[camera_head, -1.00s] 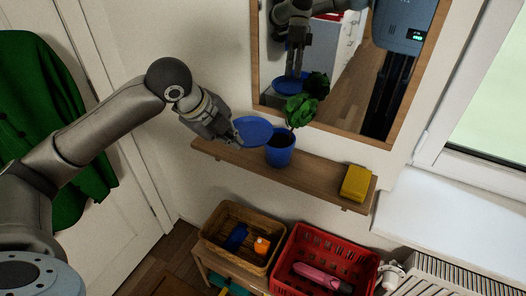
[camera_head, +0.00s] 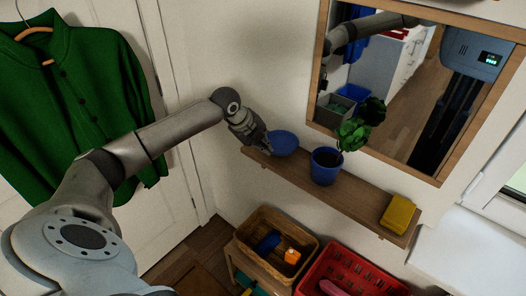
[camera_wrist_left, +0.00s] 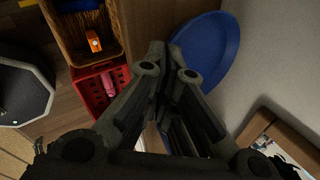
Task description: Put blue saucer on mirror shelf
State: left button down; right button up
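The blue saucer (camera_head: 284,143) is over the left end of the wooden mirror shelf (camera_head: 360,198), left of the blue plant pot (camera_head: 325,168). My left gripper (camera_head: 266,149) is at the saucer's left edge. In the left wrist view the fingers (camera_wrist_left: 168,60) are close together at the rim of the saucer (camera_wrist_left: 212,45) and look shut on it. I cannot tell whether the saucer touches the shelf. The right gripper is not in view.
The mirror (camera_head: 425,110) hangs behind the shelf. A yellow block (camera_head: 398,214) lies at the shelf's right end. Below stand a wicker basket (camera_head: 247,240) and a red crate (camera_head: 372,268). A green jacket (camera_head: 75,95) hangs at the left. Bare shelf lies between pot and block.

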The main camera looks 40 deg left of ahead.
aim_at(267, 158)
pick_arm(q)
jog(key=shift+w+a+f+p, duration=0.1)
jog(key=shift+f+p, duration=0.2)
jog(key=shift+f, duration=0.1)
notch_tip(267, 158, down, 3)
jog(key=shift+r+p, duration=0.2)
jog(key=shift+p, duration=0.4)
jog(key=c, duration=1.9)
grip_release()
jog(key=shift+a, duration=0.1)
jog(key=shift+s+a+r, duration=0.1)
jog(key=shift+s+r, duration=0.1)
jog(key=shift+r, duration=0.15)
jog(key=b+v, duration=0.2)
jog(key=v, duration=0.9)
jog(key=shift+s+b, duration=0.1)
jog(key=shift+b, duration=0.2)
